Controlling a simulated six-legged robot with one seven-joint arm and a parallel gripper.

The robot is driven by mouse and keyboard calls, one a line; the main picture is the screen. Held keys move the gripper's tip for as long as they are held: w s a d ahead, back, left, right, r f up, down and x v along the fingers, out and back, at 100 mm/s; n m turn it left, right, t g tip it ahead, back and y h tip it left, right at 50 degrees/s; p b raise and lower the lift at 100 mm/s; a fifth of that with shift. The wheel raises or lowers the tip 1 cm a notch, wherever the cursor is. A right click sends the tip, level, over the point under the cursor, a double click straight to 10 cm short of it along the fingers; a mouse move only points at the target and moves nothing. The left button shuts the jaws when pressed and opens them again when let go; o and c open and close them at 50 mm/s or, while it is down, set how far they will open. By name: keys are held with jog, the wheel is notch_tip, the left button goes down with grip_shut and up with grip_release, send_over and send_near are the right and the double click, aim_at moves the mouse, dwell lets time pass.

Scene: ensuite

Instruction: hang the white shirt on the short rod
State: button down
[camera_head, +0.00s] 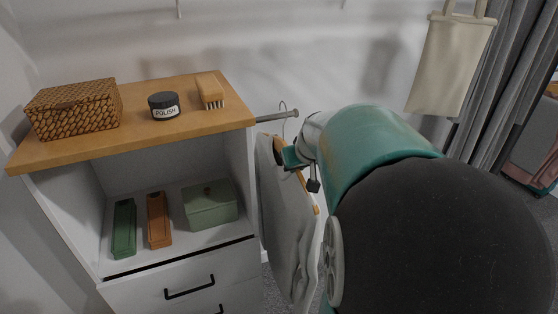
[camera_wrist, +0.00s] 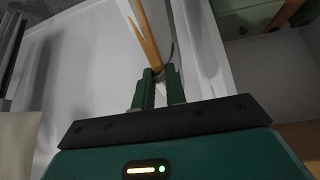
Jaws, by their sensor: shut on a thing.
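The white shirt (camera_head: 283,215) hangs from a wooden hanger (camera_head: 277,146) beside the cabinet's right side in the head view. The short rod (camera_head: 275,117) is a grey metal bar sticking out to the right from the cabinet's side, just under the top. The hanger's thin wire hook (camera_head: 283,104) rises at the rod, and its loop shows above it. I cannot tell whether the hook rests on the rod. My gripper (camera_head: 286,154) is shut on the hanger, below the rod. In the wrist view, the green fingers (camera_wrist: 160,80) close at the hanger's wooden bar (camera_wrist: 146,36).
On the cabinet top (camera_head: 180,97) are a woven box (camera_head: 75,107), a polish jar (camera_head: 164,106) and a brush (camera_head: 210,91). A green lidded box (camera_head: 210,204) and two narrow cases are on the shelf below. A cream tote bag (camera_head: 449,62) hangs at right, near grey curtains (camera_head: 513,75).

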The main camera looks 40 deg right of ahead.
jog(key=w+x, duration=0.1)
jog(key=x, duration=0.5)
jog(key=shift+r, duration=0.3)
dwell(0.4)
jog(key=c, duration=1.4)
grip_release()
jog(key=shift+o, duration=0.2)
jog(key=shift+a+f, duration=0.1)
jog(key=v, duration=1.4)
